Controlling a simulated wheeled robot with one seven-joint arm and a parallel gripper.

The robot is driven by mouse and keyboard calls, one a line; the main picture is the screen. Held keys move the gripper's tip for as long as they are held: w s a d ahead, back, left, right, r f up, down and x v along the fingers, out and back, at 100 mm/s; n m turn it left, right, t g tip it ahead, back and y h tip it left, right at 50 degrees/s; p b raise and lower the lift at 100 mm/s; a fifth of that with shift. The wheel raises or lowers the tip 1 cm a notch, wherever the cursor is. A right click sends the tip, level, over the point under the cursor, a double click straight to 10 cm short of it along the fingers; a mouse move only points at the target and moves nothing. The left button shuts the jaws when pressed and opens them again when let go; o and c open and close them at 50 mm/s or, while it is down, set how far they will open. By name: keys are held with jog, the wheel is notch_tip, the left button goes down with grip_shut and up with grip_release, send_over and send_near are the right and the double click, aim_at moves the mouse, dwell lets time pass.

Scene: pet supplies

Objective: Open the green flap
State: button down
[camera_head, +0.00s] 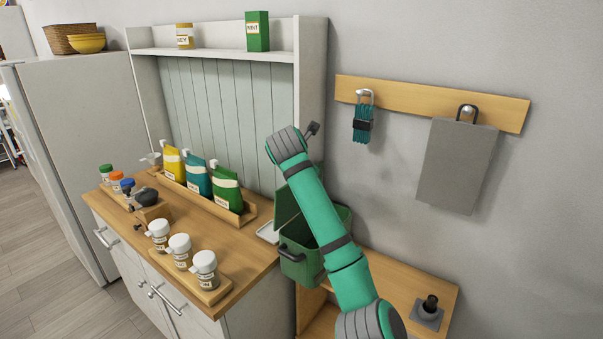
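A green box (299,267) with a dark handle (291,251) on its front stands just right of the wooden counter, at the left end of a lower wooden shelf. A green panel (286,207), which looks like its flap, stands tilted up at the box's upper left. My teal arm crosses in front and hides much of the box and part of the panel. My gripper is not clearly seen; I cannot tell whether it touches the flap. A small dark piece shows beside the arm's upper joint, and I cannot tell what it is.
The counter (240,250) holds pouches in a wooden tray, white-lidded jars (204,268) and small bottles. A grey board (457,165) and a teal cord bundle (362,125) hang from a wall rail. The lower shelf (395,275) is mostly clear, with a dark-knobbed item (428,309) at right.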

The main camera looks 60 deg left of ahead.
jog(key=shift+s+a+f, duration=0.15)
jog(key=shift+s+a, duration=0.15)
jog(key=shift+a, duration=0.05)
jog(key=c, duration=1.9)
grip_release()
jog(key=shift+f, duration=0.15)
jog(key=v, duration=1.1)
jog(key=shift+w+r, duration=0.2)
jog(key=shift+r, duration=0.2)
jog(key=shift+c, duration=0.7)
